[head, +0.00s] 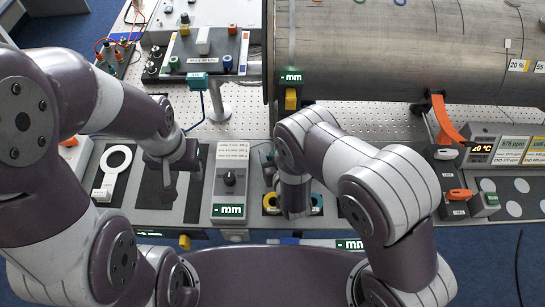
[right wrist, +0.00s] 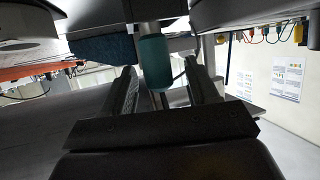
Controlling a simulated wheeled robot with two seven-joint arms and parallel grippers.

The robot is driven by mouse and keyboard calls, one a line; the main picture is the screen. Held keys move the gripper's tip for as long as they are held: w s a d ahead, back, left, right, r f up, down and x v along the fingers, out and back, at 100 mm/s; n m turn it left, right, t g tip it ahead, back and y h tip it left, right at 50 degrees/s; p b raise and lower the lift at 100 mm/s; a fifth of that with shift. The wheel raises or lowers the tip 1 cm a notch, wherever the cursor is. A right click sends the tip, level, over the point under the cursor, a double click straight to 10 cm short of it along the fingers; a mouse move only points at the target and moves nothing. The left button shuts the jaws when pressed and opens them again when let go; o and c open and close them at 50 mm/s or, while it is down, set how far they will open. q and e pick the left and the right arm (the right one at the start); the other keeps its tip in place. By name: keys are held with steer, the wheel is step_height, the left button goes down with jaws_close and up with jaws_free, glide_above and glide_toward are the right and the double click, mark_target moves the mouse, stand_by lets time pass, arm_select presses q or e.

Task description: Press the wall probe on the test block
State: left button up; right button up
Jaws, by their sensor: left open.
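A teal-and-grey cylindrical piece (right wrist: 153,62), which may be the wall probe, stands between the two fingers of my right gripper (right wrist: 160,80) in the right wrist view. A gap shows beside the right finger, and I cannot tell whether both fingers touch it. In the head view my right gripper (head: 294,200) points down over a holder between a yellow ring (head: 270,203) and a teal ring (head: 316,204). My left gripper (head: 168,190) is open and empty over a dark panel (head: 150,190). I cannot make out the test block for certain.
A white ring-headed tool (head: 114,167) lies at left. A large metal pipe (head: 400,50) spans the back right, with an orange clamp (head: 445,120). Small meters stand at right.

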steer(key=shift+s+d+r, duration=0.1)
steer(key=shift+s+d, duration=0.05)
steer(key=shift+s, duration=0.15)
steer(key=c, duration=0.4)
steer(key=shift+w, duration=0.1)
steer(key=c, duration=0.5)
steer(key=shift+w+f, duration=0.2)
steer(key=shift+w, duration=0.05)
jaws_close()
steer(key=shift+w+a+f, duration=0.1)
steer(key=shift+w+a, duration=0.05)
steer(key=shift+a, duration=0.1)
arm_select(q)
steer(key=shift+w+f, duration=0.1)
steer(key=shift+w, duration=0.05)
arm_select(e)
steer(key=shift+s+d, duration=0.15)
steer(key=shift+s, duration=0.05)
